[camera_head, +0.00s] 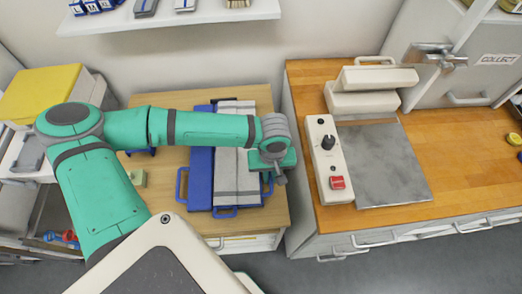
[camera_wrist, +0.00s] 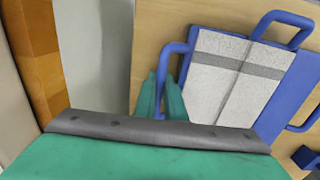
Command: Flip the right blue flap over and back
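The blue folding board (camera_head: 200,178) lies flat on a wooden table. A pale grey cloth (camera_head: 228,165) with a dark stripe lies over its middle and right part; it also shows in the wrist view (camera_wrist: 215,72). The right blue flap (camera_head: 270,110) shows as a strip beyond the cloth, its handle (camera_wrist: 177,48) sticking out at the side. My gripper (camera_head: 277,176) is at that right edge, pointing down. In the wrist view my fingers (camera_wrist: 162,88) stand on both sides of the handle's bar and look closed on it. The actual contact is partly hidden.
A front handle (camera_head: 225,212) and a left handle (camera_head: 181,185) stick out from the board. A wooden counter (camera_head: 470,165) to the right bears a press with a metal plate (camera_head: 385,165) and a control box (camera_head: 324,155). A shelf (camera_head: 170,20) hangs above. A yellow-lidded box (camera_head: 38,92) stands left.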

